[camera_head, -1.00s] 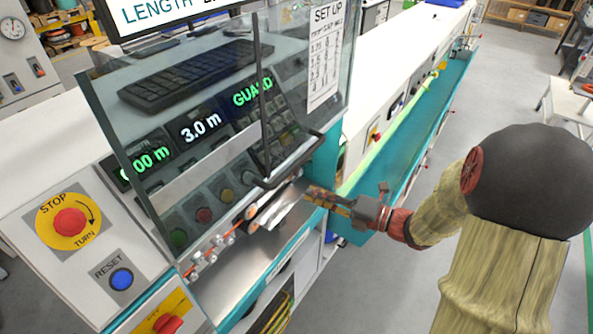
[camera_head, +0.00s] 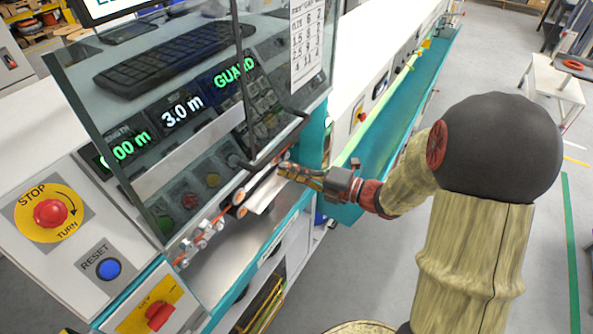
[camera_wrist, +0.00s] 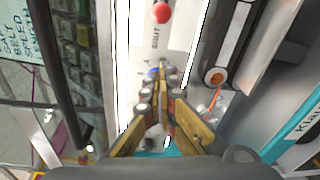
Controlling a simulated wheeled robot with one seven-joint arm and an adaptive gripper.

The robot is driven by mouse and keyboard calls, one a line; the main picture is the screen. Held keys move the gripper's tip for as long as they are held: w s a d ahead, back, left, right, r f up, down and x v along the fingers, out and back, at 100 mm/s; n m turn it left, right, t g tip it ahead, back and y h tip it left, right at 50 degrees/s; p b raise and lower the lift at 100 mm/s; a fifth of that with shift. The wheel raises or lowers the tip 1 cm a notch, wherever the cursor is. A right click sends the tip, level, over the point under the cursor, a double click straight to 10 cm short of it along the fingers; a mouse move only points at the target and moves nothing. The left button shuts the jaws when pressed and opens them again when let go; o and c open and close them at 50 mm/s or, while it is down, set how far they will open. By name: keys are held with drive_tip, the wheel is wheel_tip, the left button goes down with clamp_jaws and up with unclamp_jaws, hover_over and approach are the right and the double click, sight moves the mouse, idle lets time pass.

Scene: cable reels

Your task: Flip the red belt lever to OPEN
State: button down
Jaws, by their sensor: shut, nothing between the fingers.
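A red ball knob (camera_wrist: 161,12), which looks like the belt lever's end, shows at the top of the wrist view. It is above a white plate with dark lettering (camera_wrist: 155,38), too small to read surely. My gripper (camera_wrist: 160,72) points toward that plate, with its fingers together and empty, and the knob lies beyond the fingertips. In the head view my gripper (camera_head: 284,170) is at the machine's front, just right of the guard's lower edge. I cannot make out the knob in the head view. Whether the fingertips touch the plate is unclear.
A clear guard (camera_head: 150,110) with a dark handle (camera_head: 262,160) stands left of my gripper. A red stop button (camera_head: 50,213), blue reset button (camera_head: 108,268) and red switch (camera_head: 159,315) are at lower left. A teal trough (camera_head: 385,140) runs to the right.

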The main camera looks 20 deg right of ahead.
drive_tip(key=x, duration=0.6)
drive_tip(key=shift+w+d+r+b, duration=0.15)
drive_tip(key=shift+w+d+b, duration=0.1)
drive_tip(key=shift+d, duration=0.35)
drive_tip(key=shift+w+d+r+b, duration=0.15)
drive_tip(key=shift+w+d+b, duration=0.1)
drive_tip(key=shift+d, duration=0.35)
drive_tip(key=shift+w+d+r+b, duration=0.15)
drive_tip(key=shift+w+d, duration=0.1)
drive_tip(key=shift+d, duration=0.35)
drive_tip(key=shift+d+p, duration=0.15)
drive_tip(key=shift+p, duration=0.25)
drive_tip(key=shift+d+n+g+y+p, duration=0.2)
drive_tip(key=shift+n+g+y+p, duration=0.1)
drive_tip(key=shift+g+y+p, duration=0.15)
